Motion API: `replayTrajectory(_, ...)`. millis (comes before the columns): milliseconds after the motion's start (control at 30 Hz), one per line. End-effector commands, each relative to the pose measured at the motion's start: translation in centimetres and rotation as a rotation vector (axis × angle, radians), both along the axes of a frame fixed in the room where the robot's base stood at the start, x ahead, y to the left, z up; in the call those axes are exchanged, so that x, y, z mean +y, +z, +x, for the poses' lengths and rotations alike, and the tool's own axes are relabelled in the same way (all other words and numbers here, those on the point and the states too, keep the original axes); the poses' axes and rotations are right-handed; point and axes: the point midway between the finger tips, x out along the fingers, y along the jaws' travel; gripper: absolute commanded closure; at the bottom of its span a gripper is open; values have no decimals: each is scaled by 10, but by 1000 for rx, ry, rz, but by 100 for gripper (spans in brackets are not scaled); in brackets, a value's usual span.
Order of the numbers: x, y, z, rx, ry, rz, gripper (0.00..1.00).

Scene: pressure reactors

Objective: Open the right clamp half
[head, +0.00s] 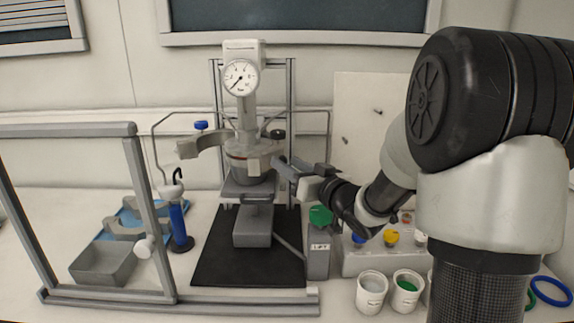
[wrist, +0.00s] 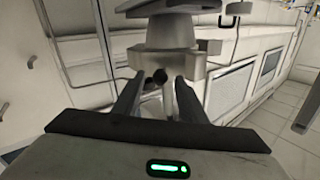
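The reactor vessel (head: 238,160) stands upright below a round pressure gauge (head: 240,77). The left clamp half (head: 202,146) is swung out to the left, apart from the vessel. The right clamp half (head: 262,158) is still against the vessel's right and front side. My gripper (head: 279,165) is at its right end with the fingers pointing at it. In the wrist view my gripper (wrist: 157,88) has its fingers spread, with a grey part of the clamp (wrist: 198,66) and a dark round knob (wrist: 160,75) at the tips. Whether the fingers touch it is unclear.
A grey frame (head: 85,131) stands front left. A blue bottle (head: 179,225) and grey bin (head: 103,264) are on the left. A valve block with a green knob (head: 320,216) and white cups (head: 371,291) stand at right. Upright posts (head: 291,110) flank the reactor.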

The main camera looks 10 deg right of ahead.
Motion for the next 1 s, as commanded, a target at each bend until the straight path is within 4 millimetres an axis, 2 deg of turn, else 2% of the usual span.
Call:
replayTrajectory(167, 5, 0, 11, 0, 1, 0, 62)
replayTrajectory(433, 5, 0, 12, 0, 0, 0, 62)
replayTrajectory(667, 5, 0, 12, 0, 0, 0, 99)
replayTrajectory(1000, 1, 1, 13, 0, 12, 0, 100)
